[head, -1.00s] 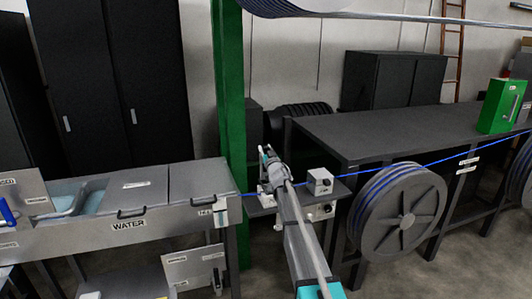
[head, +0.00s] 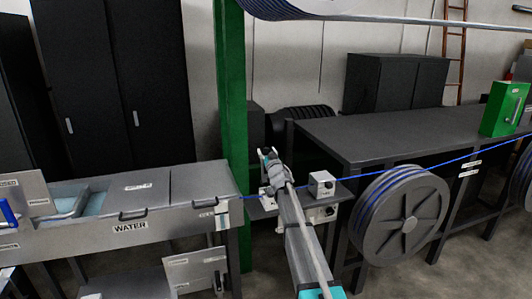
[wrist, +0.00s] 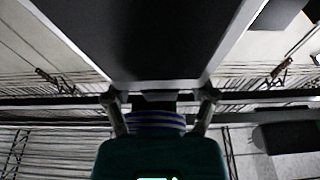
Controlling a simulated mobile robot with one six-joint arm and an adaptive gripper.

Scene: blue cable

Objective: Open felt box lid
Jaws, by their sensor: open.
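My gripper (head: 268,157) is at the end of my outstretched arm, above a small dark shelf between the water trough and the cable reel. In the wrist view my gripper (wrist: 161,100) has its two fingers apart, with no object clearly held between them. A small grey box (head: 321,184) with a dark round knob stands on the shelf, right of my arm and apart from the gripper. I cannot tell if this is the felt box. My arm hides part of the shelf, and no felt box lid can be made out. The blue cable (head: 458,157) runs past this spot.
The metal water trough (head: 170,226) with handled lids is at left. A green post (head: 230,120) stands just behind and left of the gripper. A large reel (head: 405,222) of blue cable and a long dark table (head: 400,133) with a green box (head: 504,108) are at right.

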